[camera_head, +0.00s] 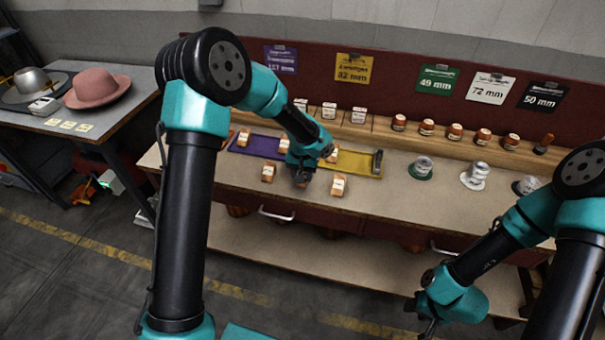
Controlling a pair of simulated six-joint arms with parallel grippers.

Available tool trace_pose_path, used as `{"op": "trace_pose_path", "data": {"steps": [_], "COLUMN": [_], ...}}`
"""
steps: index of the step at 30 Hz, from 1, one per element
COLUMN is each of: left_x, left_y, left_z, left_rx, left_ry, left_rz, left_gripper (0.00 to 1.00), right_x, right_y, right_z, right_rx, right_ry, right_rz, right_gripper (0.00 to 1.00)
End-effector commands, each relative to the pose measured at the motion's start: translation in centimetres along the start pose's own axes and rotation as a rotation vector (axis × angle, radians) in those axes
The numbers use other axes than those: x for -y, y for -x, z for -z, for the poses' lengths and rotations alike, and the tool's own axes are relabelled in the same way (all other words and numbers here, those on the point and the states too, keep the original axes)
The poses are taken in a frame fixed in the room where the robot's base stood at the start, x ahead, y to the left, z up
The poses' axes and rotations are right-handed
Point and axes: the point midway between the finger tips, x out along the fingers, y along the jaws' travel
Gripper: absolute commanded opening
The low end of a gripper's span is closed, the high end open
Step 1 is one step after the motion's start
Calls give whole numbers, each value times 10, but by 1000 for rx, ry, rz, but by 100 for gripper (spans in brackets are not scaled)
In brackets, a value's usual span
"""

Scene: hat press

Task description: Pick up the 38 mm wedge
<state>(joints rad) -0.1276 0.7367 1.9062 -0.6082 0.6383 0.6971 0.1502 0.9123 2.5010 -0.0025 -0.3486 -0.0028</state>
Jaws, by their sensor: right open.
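Several small wooden blocks with white labels lie on the bench, and their labels are too small to read, so I cannot tell which is the 38 mm wedge. One block (268,172) lies left of my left gripper (301,181), another block (338,187) lies to its right. Further blocks sit on the purple mat (262,144) and by the yellow mat (357,163). My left gripper points down low over the bench between the two front blocks; its fingers are dark and partly hidden, touching nothing I can make out. My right gripper (424,322) is open and empty, in front of the bench.
A wooden ledge (450,141) at the back carries labelled pieces and several round spools. Colored size cards (355,67) hang on the back panel. A side table (110,112) at left holds hats.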

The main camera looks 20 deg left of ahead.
Motion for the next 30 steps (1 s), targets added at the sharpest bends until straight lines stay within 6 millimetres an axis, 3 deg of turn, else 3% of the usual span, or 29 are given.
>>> {"op": "trace_pose_path", "data": {"steps": [18, 24, 30], "left_x": [-34, -38, -38], "left_y": [12, 13, 13], "left_z": [-122, -137, -139], "left_rx": [-1, -1, -1], "left_ry": [-3, 0, 0], "left_rz": [0, 0, -1], "left_gripper": [19, 19, 19], "right_x": [0, 0, 0], "right_y": [0, 0, 0], "right_z": [0, 0, 0], "right_rx": [0, 0, 0], "right_ry": [0, 0, 0], "right_rz": [0, 0, 0], "right_gripper": [43, 43, 43]}}
